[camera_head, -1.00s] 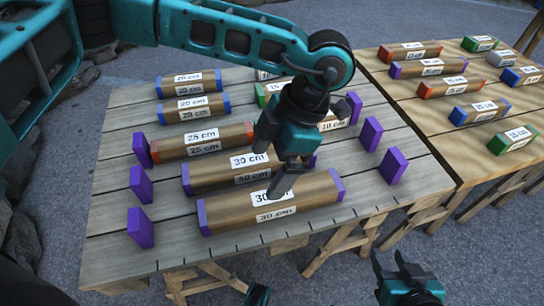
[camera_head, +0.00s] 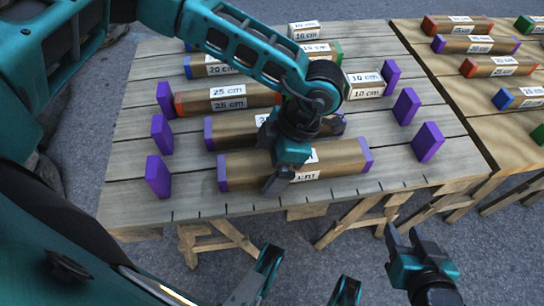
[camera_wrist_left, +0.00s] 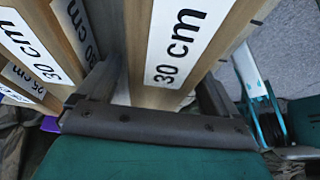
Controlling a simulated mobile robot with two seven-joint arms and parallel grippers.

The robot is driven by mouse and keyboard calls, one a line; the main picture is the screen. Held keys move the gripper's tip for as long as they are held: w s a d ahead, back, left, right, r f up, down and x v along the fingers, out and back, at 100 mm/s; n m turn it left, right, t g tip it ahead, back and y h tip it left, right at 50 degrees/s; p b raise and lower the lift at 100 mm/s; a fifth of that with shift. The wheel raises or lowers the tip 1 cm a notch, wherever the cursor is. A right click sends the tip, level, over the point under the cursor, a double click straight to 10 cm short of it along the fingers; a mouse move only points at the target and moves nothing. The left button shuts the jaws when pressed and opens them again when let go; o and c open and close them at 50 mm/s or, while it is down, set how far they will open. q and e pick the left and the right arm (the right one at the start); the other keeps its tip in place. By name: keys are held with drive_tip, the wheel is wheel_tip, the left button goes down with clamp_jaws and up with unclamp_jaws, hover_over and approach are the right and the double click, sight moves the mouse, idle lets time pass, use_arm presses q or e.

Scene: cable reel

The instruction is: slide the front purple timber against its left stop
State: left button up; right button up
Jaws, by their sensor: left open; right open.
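The front timber (camera_head: 335,163) is a brown bar with purple ends and a 30 cm label, lying nearest the table's front edge. Its left stop (camera_head: 158,177) is an upright purple block; a clear gap lies between it and the timber's left end. My left gripper (camera_head: 280,172) is at the timber's middle, open, one finger before the front face. In the left wrist view the timber (camera_wrist_left: 148,60) lies between its spread fingers (camera_wrist_left: 155,95); contact cannot be told. My right gripper (camera_head: 402,240) is open and empty, off the table's front edge.
Another 30 cm timber (camera_head: 228,132) lies close behind, with a 25 cm red-ended one (camera_head: 190,104) further back. More purple stops stand at left (camera_head: 161,134) and right (camera_head: 428,142). A second table (camera_head: 480,125) with several timbers stands at right.

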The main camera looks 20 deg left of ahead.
use_arm(q)
drive_tip(key=shift+c, duration=0.2)
drive_tip(key=c, duration=1.3)
use_arm(e)
drive_tip(key=shift+d+f, duration=0.2)
drive_tip(key=shift+f, duration=0.05)
use_arm(q)
drive_tip(key=shift+a, duration=0.1)
use_arm(e)
drive_tip(key=shift+s+a, duration=0.15)
